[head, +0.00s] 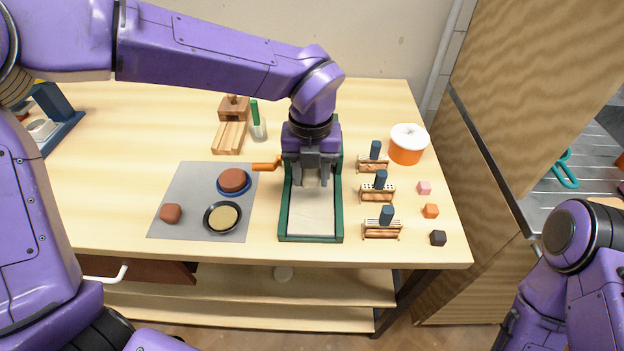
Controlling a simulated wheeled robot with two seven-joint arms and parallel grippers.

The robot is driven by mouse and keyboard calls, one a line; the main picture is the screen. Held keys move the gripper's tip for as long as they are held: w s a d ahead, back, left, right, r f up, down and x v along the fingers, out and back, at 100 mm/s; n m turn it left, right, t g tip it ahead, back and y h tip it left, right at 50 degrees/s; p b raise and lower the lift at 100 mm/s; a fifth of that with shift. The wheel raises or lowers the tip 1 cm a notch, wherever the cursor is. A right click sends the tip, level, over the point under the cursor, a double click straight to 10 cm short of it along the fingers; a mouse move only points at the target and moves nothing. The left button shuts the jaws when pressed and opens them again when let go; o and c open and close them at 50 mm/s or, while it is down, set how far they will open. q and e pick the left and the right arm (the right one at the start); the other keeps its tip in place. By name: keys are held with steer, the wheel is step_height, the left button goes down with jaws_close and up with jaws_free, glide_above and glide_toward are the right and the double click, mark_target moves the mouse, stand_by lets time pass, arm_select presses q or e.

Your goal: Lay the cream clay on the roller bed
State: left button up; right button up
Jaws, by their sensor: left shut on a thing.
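The roller bed (311,222) is a long pale bed in a green frame near the front of the table, with an orange crank handle (265,167) on its left. My left gripper (312,181) is over the far half of the bed, pointing down. It is shut on a small pale piece that looks like the cream clay (312,177), mostly hidden by the fingers. I cannot tell whether the piece touches the bed. My right arm shows at the lower right, but its gripper is out of view.
Left of the bed, a grey mat (190,186) holds a brown lump (171,213), a blue dish with a brown disc (233,180) and a dark dish with a tan inside (222,217).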

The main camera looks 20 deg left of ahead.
mark_target(312, 180)
arm_select(q)
steer(key=f, duration=0.3)
steer(key=shift+w+f, duration=0.25)
steer(key=shift+f, duration=0.05)
steer(key=shift+s+f, duration=0.1)
steer(key=shift+f, duration=0.1)
steer(key=o, duration=1.1)
step_height(312, 180, up, 12)
steer(key=shift+r, duration=0.25)
